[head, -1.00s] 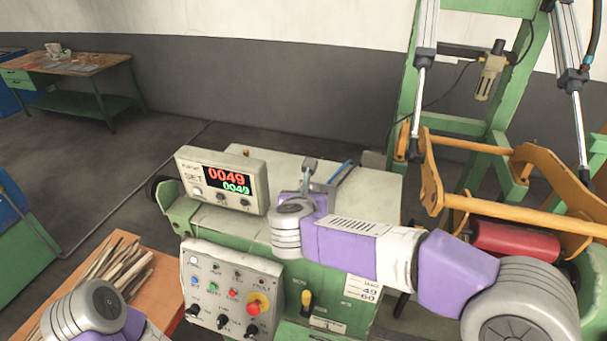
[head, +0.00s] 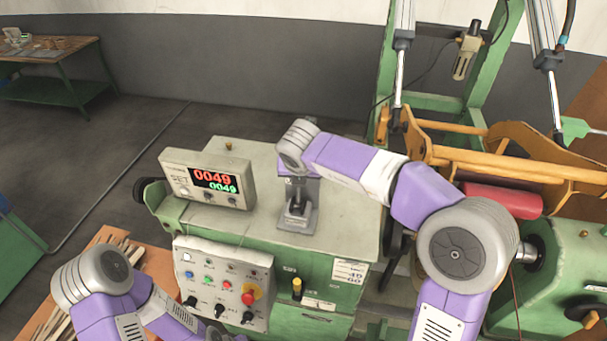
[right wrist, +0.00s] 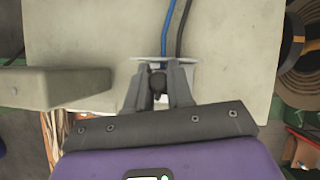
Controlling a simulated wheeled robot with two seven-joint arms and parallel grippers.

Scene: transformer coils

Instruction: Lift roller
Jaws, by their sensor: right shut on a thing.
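The red roller (head: 503,200) lies at the right of the head view, below the orange frame (head: 505,155), partly hidden by it and by my right arm. My right gripper (head: 296,208) is over the top of the green machine cabinet (head: 347,215). In the right wrist view, its two fingers (right wrist: 158,78) are shut on a small dark lever knob (right wrist: 158,84) in front of a pale plate. The lever's lower part is hidden. My left arm shows at the lower left of the head view, but its gripper is out of sight.
A counter display (head: 210,180) reading 0049 stands on the cabinet's left. A control panel (head: 222,283) with a red emergency button is on its front. Blue and dark hoses (right wrist: 172,25) run behind the gripper. A wooden bench (head: 50,50) is at the far left.

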